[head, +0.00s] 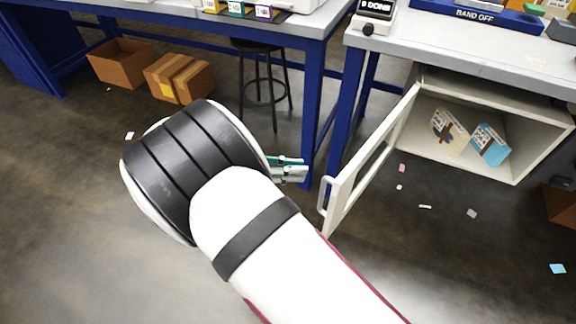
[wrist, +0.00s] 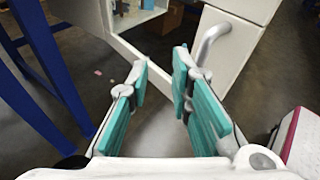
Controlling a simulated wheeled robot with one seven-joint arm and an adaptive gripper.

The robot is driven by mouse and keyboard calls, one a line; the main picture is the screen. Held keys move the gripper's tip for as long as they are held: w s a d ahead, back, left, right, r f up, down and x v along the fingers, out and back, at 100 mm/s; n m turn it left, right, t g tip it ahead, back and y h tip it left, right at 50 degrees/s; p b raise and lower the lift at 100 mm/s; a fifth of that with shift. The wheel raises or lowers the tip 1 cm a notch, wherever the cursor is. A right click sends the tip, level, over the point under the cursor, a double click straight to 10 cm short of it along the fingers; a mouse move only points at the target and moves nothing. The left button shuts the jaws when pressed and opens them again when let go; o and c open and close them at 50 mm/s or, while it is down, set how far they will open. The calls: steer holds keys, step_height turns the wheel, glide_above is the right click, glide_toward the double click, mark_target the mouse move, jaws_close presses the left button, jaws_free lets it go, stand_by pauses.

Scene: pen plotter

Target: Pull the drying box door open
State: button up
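The drying box (head: 468,169) is a pale open-fronted box under the right bench. Its white framed door (head: 350,195) stands swung wide open towards me. The door's handle (head: 322,196) is a pale bar on its near end; in the wrist view the handle (wrist: 211,42) is at upper right, on the white door (wrist: 236,62). My gripper (head: 291,170), with teal finger pads, is just left of the handle in the head view. The handle lies outside, right of the right finger.
Two small cartons, one tan (head: 449,131) and one blue (head: 490,144), stand inside the box. Blue bench legs (head: 345,125) rise behind my gripper. A black stool (head: 262,80) and brown cardboard boxes (head: 180,78) are at the back left. Paper scraps litter the otherwise open floor.

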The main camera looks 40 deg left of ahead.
steer(key=shift+a, duration=0.45)
stand_by(0.3)
steer(key=shift+c, duration=1.4)
steer(key=shift+w+d+r+p, duration=0.1)
steer(key=shift+d+r+p, duration=0.05)
steer(key=shift+p, duration=0.3)
jaws_close()
step_height(320, 180, up, 16)
steer(key=s+d+m+g+y+p, duration=0.2)
steer(key=m+g+y+p, duration=0.6)
steer(key=m+g+p, duration=0.5)
steer(key=d+f+n+t, duration=0.2)
steer(key=d+f, duration=0.4)
steer(key=f, duration=0.3)
steer(key=shift+s+d+f+b, duration=0.15)
steer(key=shift+d+f+b, duration=0.05)
steer(key=shift+d+b, duration=0.1)
